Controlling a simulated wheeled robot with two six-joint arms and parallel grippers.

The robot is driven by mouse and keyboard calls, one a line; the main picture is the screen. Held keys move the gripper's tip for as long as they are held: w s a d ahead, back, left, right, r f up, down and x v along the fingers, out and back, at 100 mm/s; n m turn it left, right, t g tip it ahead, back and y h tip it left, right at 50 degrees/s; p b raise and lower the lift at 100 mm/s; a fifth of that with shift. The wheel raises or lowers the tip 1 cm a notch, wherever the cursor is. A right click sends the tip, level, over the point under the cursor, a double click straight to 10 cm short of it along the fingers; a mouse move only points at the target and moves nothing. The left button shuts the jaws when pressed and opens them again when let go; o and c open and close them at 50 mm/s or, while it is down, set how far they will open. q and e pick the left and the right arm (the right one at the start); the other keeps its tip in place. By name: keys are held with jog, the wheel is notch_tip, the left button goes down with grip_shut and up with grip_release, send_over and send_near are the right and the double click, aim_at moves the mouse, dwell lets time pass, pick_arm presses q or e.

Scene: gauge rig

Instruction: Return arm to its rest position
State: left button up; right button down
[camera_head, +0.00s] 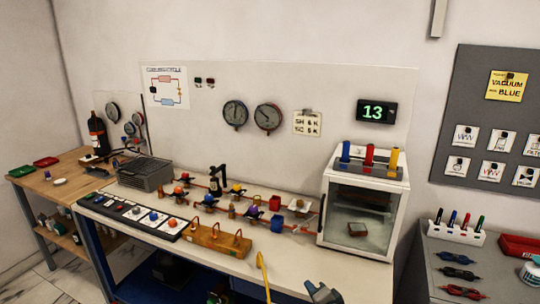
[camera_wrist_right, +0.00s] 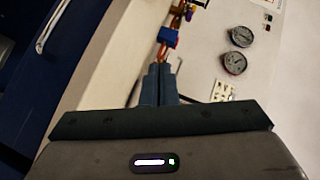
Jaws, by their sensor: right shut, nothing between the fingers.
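My right gripper (camera_head: 322,291) shows at the bottom edge of the head view, in front of the white bench (camera_head: 352,272). Its blue-grey fingers (camera_wrist_right: 159,84) are together in the right wrist view, with nothing between them. Most of the right arm is out of the head view. My left gripper is not in either view.
A glass-fronted white cabinet (camera_head: 361,217) stands on the bench behind the right gripper. A yellow bent bar (camera_head: 263,274) rises at the bottom.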

jog(key=s+d+f+n+g+h, duration=0.1)
jog(key=s+d+n+g+h, duration=0.25)
jog(key=s, duration=1.05)
jog(key=s+d+f+n+g+h, duration=0.15)
jog(key=s+d+n+g, duration=0.35)
jog(key=s, duration=0.9)
jog(key=s+d+f+n+g+h, duration=0.15)
jog(key=s+d, duration=0.45)
jog(key=s, duration=0.8)
notch_tip(320, 180, down, 31)
jog(key=d+g+b, duration=0.1)
jog(key=d+g, duration=0.1)
jog(key=d, duration=0.1)
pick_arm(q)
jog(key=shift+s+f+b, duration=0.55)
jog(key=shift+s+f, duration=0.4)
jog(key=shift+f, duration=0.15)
pick_arm(e)
jog(key=s+f, duration=1.8)
jog(key=f, duration=0.3)
jog(key=shift+d+g, duration=0.4)
jog(key=shift+a, duration=0.1)
